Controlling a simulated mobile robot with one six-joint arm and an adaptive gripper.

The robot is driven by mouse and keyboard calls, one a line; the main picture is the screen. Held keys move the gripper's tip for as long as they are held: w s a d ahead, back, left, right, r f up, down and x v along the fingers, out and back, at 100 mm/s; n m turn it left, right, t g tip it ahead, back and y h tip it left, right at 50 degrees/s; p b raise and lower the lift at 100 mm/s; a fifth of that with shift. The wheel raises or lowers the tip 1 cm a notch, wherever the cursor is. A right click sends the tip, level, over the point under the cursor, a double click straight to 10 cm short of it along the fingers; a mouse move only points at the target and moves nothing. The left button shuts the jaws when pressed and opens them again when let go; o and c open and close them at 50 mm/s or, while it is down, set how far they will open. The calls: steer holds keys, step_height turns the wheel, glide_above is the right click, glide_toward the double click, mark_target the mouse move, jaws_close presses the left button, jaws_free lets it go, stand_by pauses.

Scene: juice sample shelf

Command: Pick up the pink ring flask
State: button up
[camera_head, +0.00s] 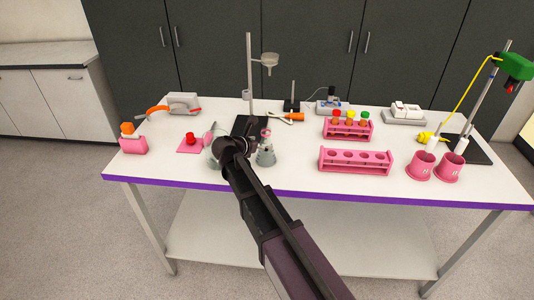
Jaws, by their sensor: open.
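A grey, clear-looking flask with a pink ring at its neck (265,151) stands upright near the front middle of the white table. My arm reaches in from the front. My gripper (230,148) is just left of this flask, over the table. It is small and dark here, and my arm hides part of it. It is open, with nothing seen in it. A second greyish glass piece (214,157) shows partly behind my gripper on the left. I cannot tell whether my gripper touches either one.
A ring stand (250,75) with a funnel rises behind the flask. A pink empty rack (355,161) and a pink rack with capped tubes (347,130) are to the right. Two pink cups (421,167) stand farther right. A pink mat (187,147) lies left. The table's purple front edge (330,197) is near.

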mark_target(269, 143)
steer(key=shift+b+x, duration=0.95)
steer(key=shift+x, duration=1.45)
steer(key=c, duration=1.3)
